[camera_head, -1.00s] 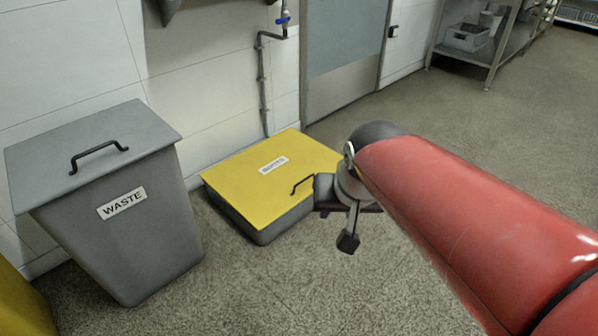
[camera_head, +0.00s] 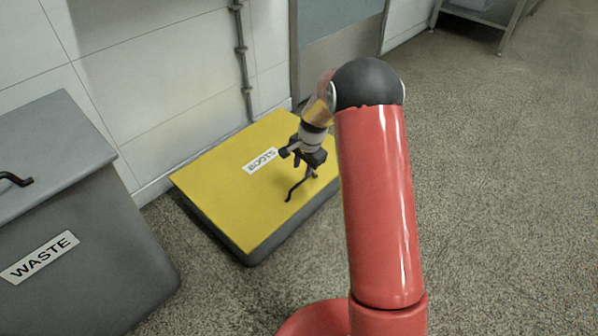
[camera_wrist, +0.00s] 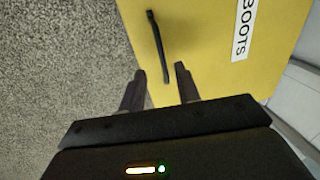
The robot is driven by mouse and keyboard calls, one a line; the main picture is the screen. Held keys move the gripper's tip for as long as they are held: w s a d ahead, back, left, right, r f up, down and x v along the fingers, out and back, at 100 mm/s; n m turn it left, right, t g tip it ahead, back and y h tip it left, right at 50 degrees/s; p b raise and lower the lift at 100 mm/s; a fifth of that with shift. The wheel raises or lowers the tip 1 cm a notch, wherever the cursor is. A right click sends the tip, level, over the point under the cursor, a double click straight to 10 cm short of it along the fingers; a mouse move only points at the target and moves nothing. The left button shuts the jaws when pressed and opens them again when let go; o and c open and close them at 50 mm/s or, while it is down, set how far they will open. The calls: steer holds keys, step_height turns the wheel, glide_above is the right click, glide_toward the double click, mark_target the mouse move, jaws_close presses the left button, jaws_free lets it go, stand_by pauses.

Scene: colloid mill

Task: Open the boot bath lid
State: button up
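The boot bath is a low grey tub with a flat yellow lid (camera_head: 235,190) marked BOOTS; the lid lies shut on it. A black bar handle (camera_head: 297,187) stands near the lid's front right edge. My gripper (camera_head: 303,163) is over the lid beside the handle, close to the BOOTS label. In the wrist view the gripper (camera_wrist: 160,78) is open, its two fingers apart with nothing between the tips. The handle (camera_wrist: 158,45) lies just beyond the fingertips, roughly in line with the gap. The BOOTS label (camera_wrist: 243,25) is to its right.
A grey WASTE bin (camera_head: 75,230) with a lid handle stands at the left. The white tiled wall and a vertical pipe (camera_head: 242,60) are behind the boot bath. A door (camera_head: 340,40) and a metal shelf (camera_head: 480,20) are further back. The floor at right is clear.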

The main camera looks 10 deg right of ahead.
mark_target(298, 184)
steer(key=f, duration=0.2)
steer(key=w+f+b, duration=0.1)
steer(key=f, duration=0.2)
steer(key=a+f, duration=0.1)
steer(key=f, duration=0.2)
steer(key=shift+w, duration=0.2)
jaws_close()
